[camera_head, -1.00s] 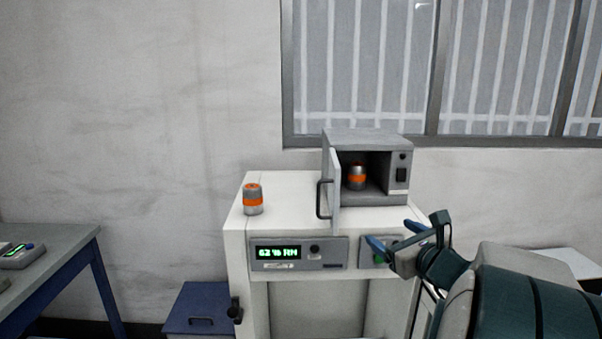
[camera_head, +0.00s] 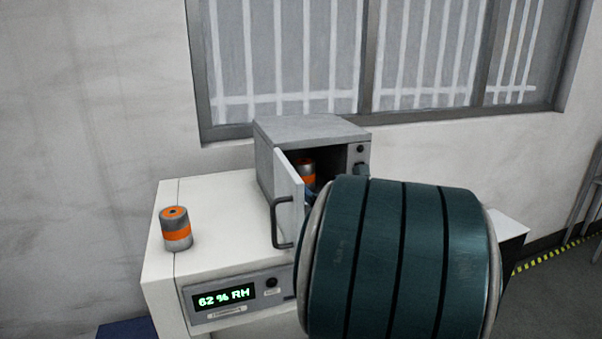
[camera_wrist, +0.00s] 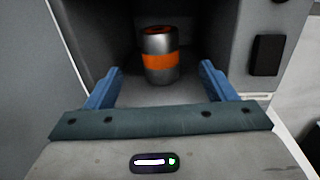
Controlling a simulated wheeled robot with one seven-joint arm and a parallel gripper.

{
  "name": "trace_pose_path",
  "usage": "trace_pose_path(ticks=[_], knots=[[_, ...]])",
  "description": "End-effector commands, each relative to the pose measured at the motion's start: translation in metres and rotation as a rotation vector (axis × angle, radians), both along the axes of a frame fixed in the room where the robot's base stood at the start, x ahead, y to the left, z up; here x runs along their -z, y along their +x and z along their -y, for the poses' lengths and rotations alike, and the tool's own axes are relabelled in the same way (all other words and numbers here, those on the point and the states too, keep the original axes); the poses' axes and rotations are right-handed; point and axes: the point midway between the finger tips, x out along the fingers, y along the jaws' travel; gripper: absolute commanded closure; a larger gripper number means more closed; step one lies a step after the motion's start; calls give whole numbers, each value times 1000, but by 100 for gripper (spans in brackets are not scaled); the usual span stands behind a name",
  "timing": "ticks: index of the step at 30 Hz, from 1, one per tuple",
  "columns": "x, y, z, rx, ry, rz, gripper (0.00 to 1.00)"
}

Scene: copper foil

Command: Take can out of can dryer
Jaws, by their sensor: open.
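The can dryer (camera_head: 312,130) is a small grey box on a white cabinet, with its door (camera_head: 289,195) swung open toward me at the left. A silver can with an orange band (camera_head: 307,177) stands upright inside it. In the wrist view the can (camera_wrist: 159,60) is ahead, between the lines of my two blue fingers. My gripper (camera_wrist: 161,82) is open and empty at the dryer's opening, with the can just beyond the fingertips. In the head view my arm hides most of the gripper and part of the opening.
A second silver and orange can (camera_head: 176,230) stands on the left of the white cabinet top (camera_head: 215,195). A humidity display (camera_head: 226,296) is on the cabinet front. The open door stands close to the left of my arm, and the dryer's control side (camera_wrist: 265,52) is at the right.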

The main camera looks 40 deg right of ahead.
Motion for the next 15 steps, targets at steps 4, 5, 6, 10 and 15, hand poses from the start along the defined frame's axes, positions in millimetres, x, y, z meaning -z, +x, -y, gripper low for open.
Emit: trace_pose_path(ticks=[4,5,6,10,15], knots=[[-1,30,4,-5,2,-2,23],[-1,34,6,-4,1,-2,23],[-1,39,7,-2,1,-1,23],[-1,49,9,-1,0,0,23],[-1,59,13,1,1,-1,23]])
